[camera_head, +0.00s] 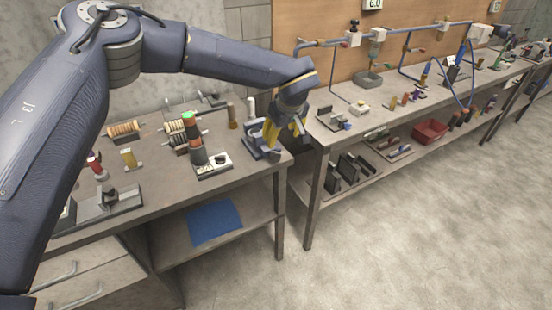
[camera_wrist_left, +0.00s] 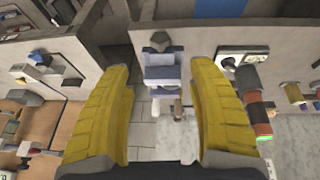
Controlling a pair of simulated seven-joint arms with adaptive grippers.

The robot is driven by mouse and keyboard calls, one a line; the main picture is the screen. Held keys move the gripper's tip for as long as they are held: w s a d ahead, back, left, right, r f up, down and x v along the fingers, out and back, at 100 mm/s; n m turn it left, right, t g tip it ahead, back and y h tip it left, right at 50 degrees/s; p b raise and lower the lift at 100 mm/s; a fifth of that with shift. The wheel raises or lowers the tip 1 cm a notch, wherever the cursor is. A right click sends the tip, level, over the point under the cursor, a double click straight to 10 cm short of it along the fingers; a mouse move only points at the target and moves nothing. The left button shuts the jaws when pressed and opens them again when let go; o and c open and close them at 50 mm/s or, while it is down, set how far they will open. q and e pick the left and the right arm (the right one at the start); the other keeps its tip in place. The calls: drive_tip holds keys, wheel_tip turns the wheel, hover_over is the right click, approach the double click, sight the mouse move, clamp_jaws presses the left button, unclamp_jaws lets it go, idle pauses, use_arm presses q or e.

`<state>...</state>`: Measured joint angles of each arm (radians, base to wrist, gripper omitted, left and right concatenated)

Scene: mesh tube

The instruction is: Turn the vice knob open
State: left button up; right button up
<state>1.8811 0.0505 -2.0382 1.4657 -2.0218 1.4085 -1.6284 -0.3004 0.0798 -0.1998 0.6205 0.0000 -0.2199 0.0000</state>
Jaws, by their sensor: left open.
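The vice (camera_head: 259,150) is a small blue-grey block fixed at the right front corner of the left workbench. In the left wrist view, the vice (camera_wrist_left: 162,72) shows between my fingers, with a dark piece at its far end and a thin brownish bar at its near end. Which of these parts is the knob I cannot tell for certain. My left gripper (camera_head: 285,131) has yellow fingers and points down just above and beside the vice. It is open, and its fingers (camera_wrist_left: 162,78) stand wide apart in the wrist view. My right gripper is not in view.
A black-and-red cylinder (camera_head: 197,152) and a white switch box (camera_head: 213,166) stand left of the vice. Coil racks (camera_head: 125,129) sit farther left. A gap separates this bench from the right workbench (camera_head: 345,133) with its pipes. A blue mat (camera_head: 214,222) lies on the lower shelf.

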sight(276, 158)
use_arm(q)
drive_tip(key=x, duration=1.6)
drive_tip(key=shift+f, duration=0.1)
drive_tip(key=c, duration=1.2)
drive_tip(key=shift+a+n+t+h, duration=0.15)
drive_tip(key=shift+t+h, duration=0.15)
drive_tip(key=shift+h, duration=0.3)
drive_tip(key=shift+n+t+h, duration=0.15)
drive_tip(key=shift+t+h, duration=0.15)
drive_tip(key=shift+h, duration=0.3)
drive_tip(key=shift+c, duration=0.2)
drive_tip(key=shift+n+t+h, duration=0.3)
drive_tip(key=shift+t+h, duration=0.5)
drive_tip(key=shift+h, duration=0.4)
drive_tip(key=shift+d, duration=0.2)
drive_tip(key=o, duration=1.2)
drive_tip(key=shift+o, duration=0.2)
